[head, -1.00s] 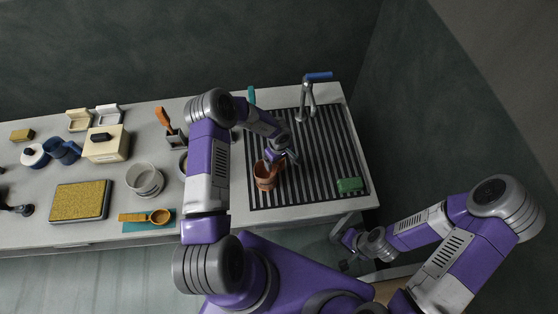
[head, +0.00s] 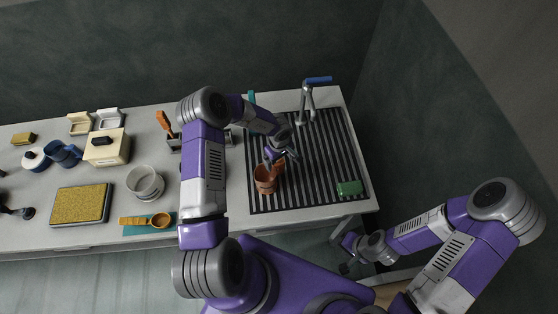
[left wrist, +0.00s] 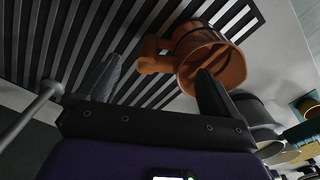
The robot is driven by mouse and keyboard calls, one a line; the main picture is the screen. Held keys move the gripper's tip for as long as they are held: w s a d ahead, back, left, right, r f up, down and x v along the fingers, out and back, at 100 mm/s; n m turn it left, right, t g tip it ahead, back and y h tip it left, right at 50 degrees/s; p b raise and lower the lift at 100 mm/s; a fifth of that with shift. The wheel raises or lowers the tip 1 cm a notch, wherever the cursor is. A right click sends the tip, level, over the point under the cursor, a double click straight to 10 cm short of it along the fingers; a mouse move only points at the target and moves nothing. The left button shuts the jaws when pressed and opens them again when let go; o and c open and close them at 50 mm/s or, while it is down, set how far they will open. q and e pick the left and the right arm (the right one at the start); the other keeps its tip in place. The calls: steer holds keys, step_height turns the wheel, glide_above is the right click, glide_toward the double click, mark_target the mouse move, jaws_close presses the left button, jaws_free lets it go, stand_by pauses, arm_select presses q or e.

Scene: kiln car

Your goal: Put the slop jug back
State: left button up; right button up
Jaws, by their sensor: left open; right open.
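The slop jug looks to be the terracotta-brown jug (head: 264,180) standing upright on the striped drain area at the right end of the counter. Its handle points up and right in the head view. My left gripper (head: 279,156) is open just beyond the jug, by the handle. In the left wrist view the jug (left wrist: 212,62) lies ahead, with its handle (left wrist: 152,56) showing between the two spread fingers (left wrist: 158,84); contact cannot be told. My right gripper (head: 346,254) is open and empty, low beside the counter's front right corner.
Left of my arm are stacked white bowls (head: 145,182), a wooden scoop (head: 158,220), a yellow-topped tray (head: 80,204), a cream box (head: 105,150) and a blue jug (head: 64,153).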

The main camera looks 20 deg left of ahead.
arm_select(q)
steer(key=shift+r, duration=1.05)
step_height(320, 180, up, 8)
steer(key=shift+f, duration=0.2)
stand_by(0.4)
